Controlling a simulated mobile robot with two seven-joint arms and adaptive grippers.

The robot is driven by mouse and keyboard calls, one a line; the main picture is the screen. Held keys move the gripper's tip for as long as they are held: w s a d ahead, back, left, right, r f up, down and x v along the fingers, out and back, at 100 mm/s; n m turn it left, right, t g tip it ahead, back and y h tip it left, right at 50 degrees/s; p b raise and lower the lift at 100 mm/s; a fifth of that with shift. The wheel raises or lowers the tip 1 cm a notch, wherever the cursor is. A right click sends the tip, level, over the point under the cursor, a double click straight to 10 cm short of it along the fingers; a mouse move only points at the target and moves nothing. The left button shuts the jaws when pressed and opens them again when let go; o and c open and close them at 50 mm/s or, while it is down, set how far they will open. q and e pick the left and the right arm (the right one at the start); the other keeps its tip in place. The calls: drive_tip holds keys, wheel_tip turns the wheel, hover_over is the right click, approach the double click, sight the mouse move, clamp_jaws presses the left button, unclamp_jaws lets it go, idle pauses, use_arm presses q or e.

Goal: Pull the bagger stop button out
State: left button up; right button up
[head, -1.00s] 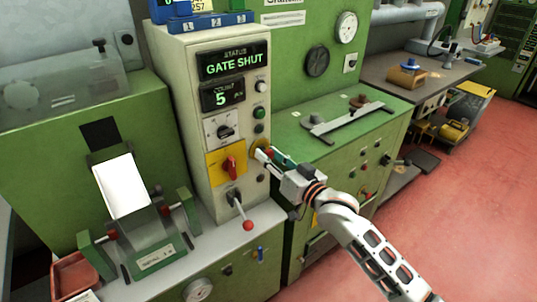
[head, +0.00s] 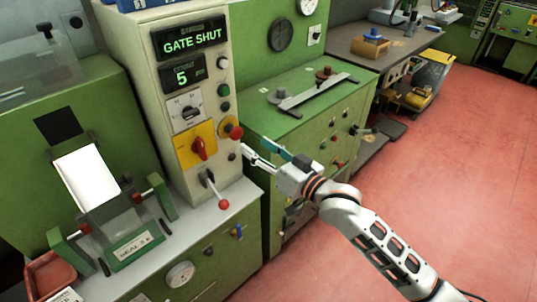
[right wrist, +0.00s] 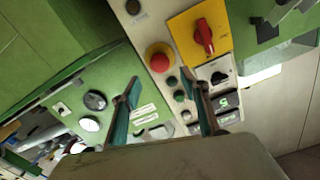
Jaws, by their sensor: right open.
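The stop button is a red mushroom button (head: 237,132) on a yellow collar, on the right side of the cream control panel (head: 165,75). In the right wrist view the red button (right wrist: 160,57) lies just beyond the fingertips, roughly between them in the picture. My right gripper (head: 257,152) is open and empty, to the right of and a little below the button in the head view. Its two fingers (right wrist: 163,88) are apart in the wrist view, with no contact visible. Whether the button is pushed in or out I cannot tell. My left gripper is not in view.
A red rotary switch (head: 199,148) on a yellow plate sits left of the button. Below it a red-knobbed lever (head: 223,203) sticks out. A green cabinet (head: 310,125) stands right of the panel, close behind the gripper.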

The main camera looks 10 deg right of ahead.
drive_tip(key=v, duration=0.4)
idle(0.4)
use_arm(q)
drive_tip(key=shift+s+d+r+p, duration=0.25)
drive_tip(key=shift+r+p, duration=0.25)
drive_tip(key=shift+p, duration=0.55)
use_arm(e)
drive_tip(key=s+d+f+g+h, duration=0.2)
drive_tip(key=s+d+f+h, duration=0.2)
drive_tip(key=s+f, duration=0.8)
drive_tip(key=s+d+f+g+h, duration=0.2)
drive_tip(key=s+d+f+h, duration=0.2)
drive_tip(key=s+d+f, duration=0.4)
drive_tip(key=s+f, duration=0.5)
drive_tip(key=f, duration=0.4)
drive_tip(key=shift+f, duration=0.2)
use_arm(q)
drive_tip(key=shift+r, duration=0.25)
use_arm(e)
drive_tip(key=shift+s+d, duration=0.1)
drive_tip(key=shift+s, duration=0.05)
